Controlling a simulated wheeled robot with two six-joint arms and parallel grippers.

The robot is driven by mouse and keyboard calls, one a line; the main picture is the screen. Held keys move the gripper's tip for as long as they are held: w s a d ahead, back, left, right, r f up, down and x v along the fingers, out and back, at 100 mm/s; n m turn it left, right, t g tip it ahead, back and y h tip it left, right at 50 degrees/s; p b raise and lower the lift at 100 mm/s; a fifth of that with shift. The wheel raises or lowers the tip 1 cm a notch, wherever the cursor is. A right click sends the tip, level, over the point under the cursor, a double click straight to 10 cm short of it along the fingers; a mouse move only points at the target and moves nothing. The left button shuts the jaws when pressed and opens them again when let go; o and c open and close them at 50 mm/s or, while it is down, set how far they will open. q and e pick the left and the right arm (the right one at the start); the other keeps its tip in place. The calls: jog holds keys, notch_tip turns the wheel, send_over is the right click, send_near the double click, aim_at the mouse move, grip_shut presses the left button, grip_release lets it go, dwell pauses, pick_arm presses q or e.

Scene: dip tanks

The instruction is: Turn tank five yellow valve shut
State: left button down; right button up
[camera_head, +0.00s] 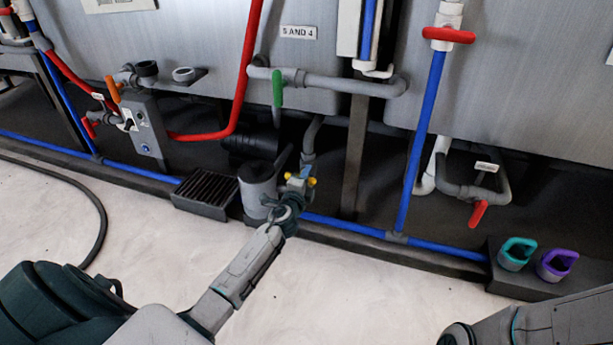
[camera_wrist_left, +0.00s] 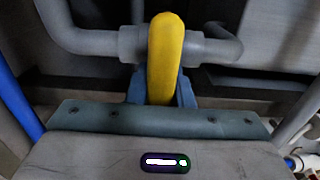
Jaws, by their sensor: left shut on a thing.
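The yellow valve handle (camera_wrist_left: 165,50) stands upright in the left wrist view, across a grey pipe (camera_wrist_left: 100,43). Blue fingers of my left gripper (camera_wrist_left: 162,95) lie on both sides of its lower part, shut on it. In the head view my left gripper (camera_head: 299,184) reaches the pipework under the tanks. Only small yellow bits of the handle (camera_head: 312,181) show there; the rest is hidden by the gripper. My right arm enters at the lower right, but its gripper is outside the picture.
A grey cylinder (camera_head: 258,190) and a black grated box (camera_head: 205,190) stand close left of my left gripper. A green handle (camera_head: 277,88) hangs above. A blue pipe (camera_head: 345,228) runs low along the floor edge. Red handles (camera_head: 478,213) and teal and purple cups (camera_head: 516,254) are right.

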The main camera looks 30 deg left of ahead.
pick_arm(q)
jog(key=shift+f, duration=0.1)
jog(key=c, duration=1.3)
grip_release()
jog(key=p+v, duration=0.1)
jog(key=v, duration=0.9)
jog(key=shift+s+d, duration=0.1)
jog(key=shift+s, duration=0.3)
